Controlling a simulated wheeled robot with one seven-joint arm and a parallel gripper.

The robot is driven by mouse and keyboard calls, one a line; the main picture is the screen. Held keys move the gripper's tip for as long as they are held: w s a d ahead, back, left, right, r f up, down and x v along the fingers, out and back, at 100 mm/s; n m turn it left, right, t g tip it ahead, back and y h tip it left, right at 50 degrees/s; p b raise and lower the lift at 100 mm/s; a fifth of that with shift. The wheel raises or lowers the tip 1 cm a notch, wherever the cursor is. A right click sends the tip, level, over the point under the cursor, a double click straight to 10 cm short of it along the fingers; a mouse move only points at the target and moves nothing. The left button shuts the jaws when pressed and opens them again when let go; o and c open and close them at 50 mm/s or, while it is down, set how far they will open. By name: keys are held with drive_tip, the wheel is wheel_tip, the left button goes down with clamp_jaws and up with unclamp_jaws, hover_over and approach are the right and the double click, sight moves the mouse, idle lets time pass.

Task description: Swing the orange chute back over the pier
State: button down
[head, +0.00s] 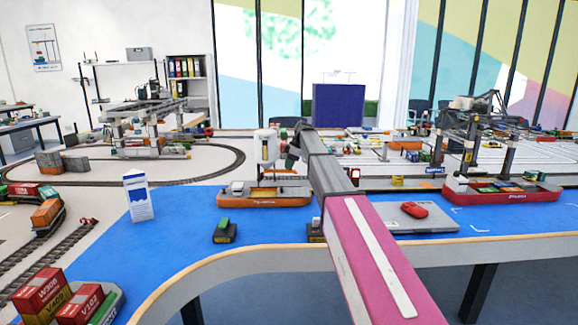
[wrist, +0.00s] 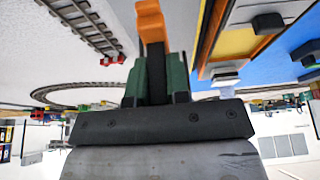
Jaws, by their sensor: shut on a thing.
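The orange chute (wrist: 152,22) shows in the wrist view as an orange end beyond the fingers. My gripper (wrist: 156,75) is shut on it, with a dark green finger on each side. In the head view my gripper (head: 291,157) is just right of the white loading tower (head: 265,147), behind the orange ship. The chute is not clear there, so I cannot tell its exact angle. The orange ship (head: 264,199) floats on the blue water in front of the tower. The ship's edge (wrist: 207,40) also shows right of the chute in the wrist view.
A red ship (head: 505,196) lies under a dark gantry crane (head: 475,130) at the right.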

drive_tip(key=c, duration=1.1)
unclamp_jaws()
drive_tip(key=shift+r, duration=0.1)
drive_tip(key=v, duration=1)
drive_tip(key=shift+d+r, duration=0.2)
drive_tip(key=shift+r, duration=0.1)
